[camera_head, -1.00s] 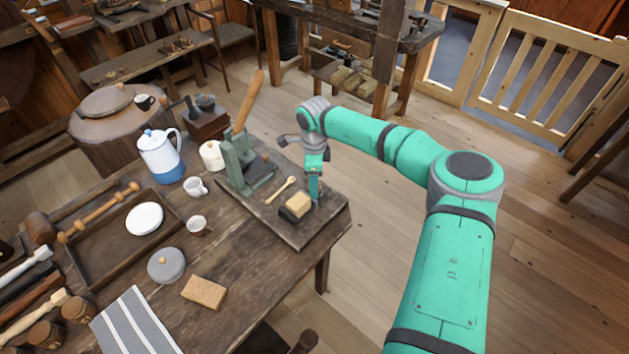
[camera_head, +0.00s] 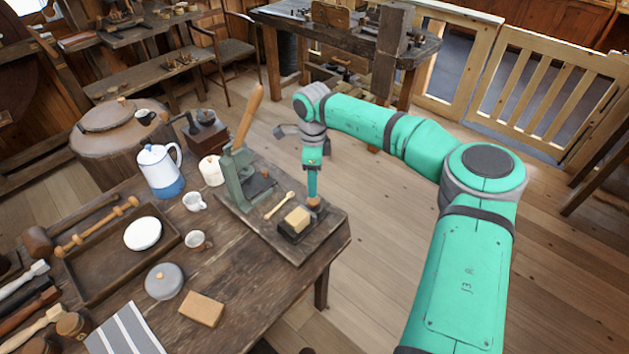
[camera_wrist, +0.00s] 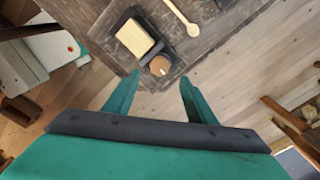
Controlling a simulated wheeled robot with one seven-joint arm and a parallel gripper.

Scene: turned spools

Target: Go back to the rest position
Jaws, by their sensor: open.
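My gripper (camera_head: 312,190) is over the right edge of the workbench, beside a wooden board (camera_head: 262,226) that carries a green metal press. In the wrist view my gripper (camera_wrist: 160,82) shows two green fingers spread apart with nothing between them. Just beyond the fingertips are a round wooden knob (camera_wrist: 159,66) and a pale block (camera_wrist: 135,38) in a dark tray. The block also shows in the head view (camera_head: 298,218). A wooden spoon (camera_head: 279,205) lies next to the tray. I cannot tell the exact height of the fingertips over the board.
The green press (camera_head: 243,175) with its tall wooden handle stands left of my gripper. A blue and white pot (camera_head: 160,170), cups and a tray (camera_head: 105,262) crowd the bench. Open floor (camera_head: 390,250) lies to the right of the bench.

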